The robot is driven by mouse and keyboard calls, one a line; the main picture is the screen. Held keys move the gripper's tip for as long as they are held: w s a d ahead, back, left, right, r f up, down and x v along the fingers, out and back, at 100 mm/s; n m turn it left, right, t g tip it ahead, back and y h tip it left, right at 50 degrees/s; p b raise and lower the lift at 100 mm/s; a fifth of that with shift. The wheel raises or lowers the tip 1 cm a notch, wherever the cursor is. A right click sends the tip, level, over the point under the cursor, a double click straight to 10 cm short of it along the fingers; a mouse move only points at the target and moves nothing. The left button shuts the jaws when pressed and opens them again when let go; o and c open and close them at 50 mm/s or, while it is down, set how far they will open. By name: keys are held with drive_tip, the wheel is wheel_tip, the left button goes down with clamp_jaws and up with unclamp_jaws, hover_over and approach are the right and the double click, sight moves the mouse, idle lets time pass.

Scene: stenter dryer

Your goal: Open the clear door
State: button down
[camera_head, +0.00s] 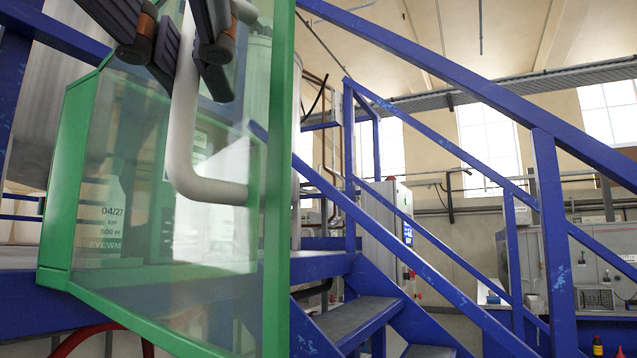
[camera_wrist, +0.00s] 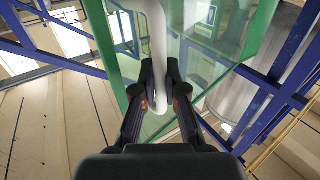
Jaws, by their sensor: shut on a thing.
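The clear door (camera_head: 225,240) is a see-through panel in a green frame (camera_head: 278,190), filling the left of the head view. A pale grey, bent tube handle (camera_head: 182,130) stands on it. My gripper (camera_head: 186,58) is at the top left of the head view, its dark fingers on either side of the handle's upright part. In the wrist view my gripper (camera_wrist: 159,72) is shut on the handle (camera_wrist: 158,45), with the green frame and clear panel (camera_wrist: 200,55) behind. How far the door stands open is unclear.
An eyewash bottle (camera_head: 100,215) shows through the panel. Blue stair rails (camera_head: 440,150) and grey steps (camera_head: 345,318) stand right of the door. A blue beam (camera_head: 60,310) runs below left. Grey machinery (camera_head: 530,260) is farther back at right.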

drive_tip(key=shift+f, duration=0.1)
drive_tip(key=c, duration=1.2)
unclamp_jaws()
